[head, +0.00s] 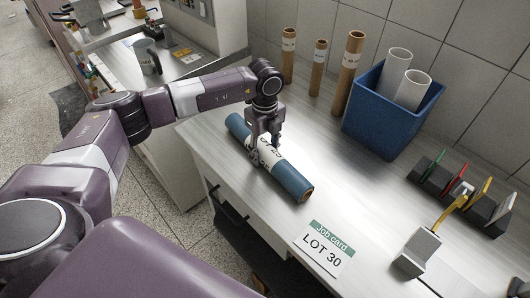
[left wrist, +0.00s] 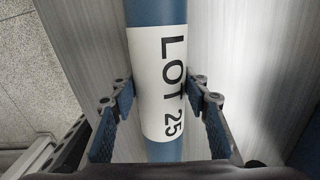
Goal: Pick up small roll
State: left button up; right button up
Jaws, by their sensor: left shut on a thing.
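A blue roll (head: 293,184) with a white label lies on its side on the pale worktop. In the left wrist view the roll (left wrist: 155,12) runs up the middle, and its label (left wrist: 155,70) reads LOT 25. My left gripper (head: 262,155) is over the middle of the roll, shut on it, with one finger on each side. In the left wrist view the fingers of the left gripper (left wrist: 159,90) flank the label. The roll appears to rest on the worktop. My right gripper is not in view.
A job card (head: 322,249) reading LOT 30 lies at the worktop's front edge. Brown tubes (head: 350,65) stand by the wall near a blue bin (head: 382,122) holding two white rolls (head: 412,90). A rack (head: 459,196) and a grey metal tool (head: 419,250) are at right.

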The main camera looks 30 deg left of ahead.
pick_arm(q)
grip_shut()
jog(key=shift+r, duration=0.2)
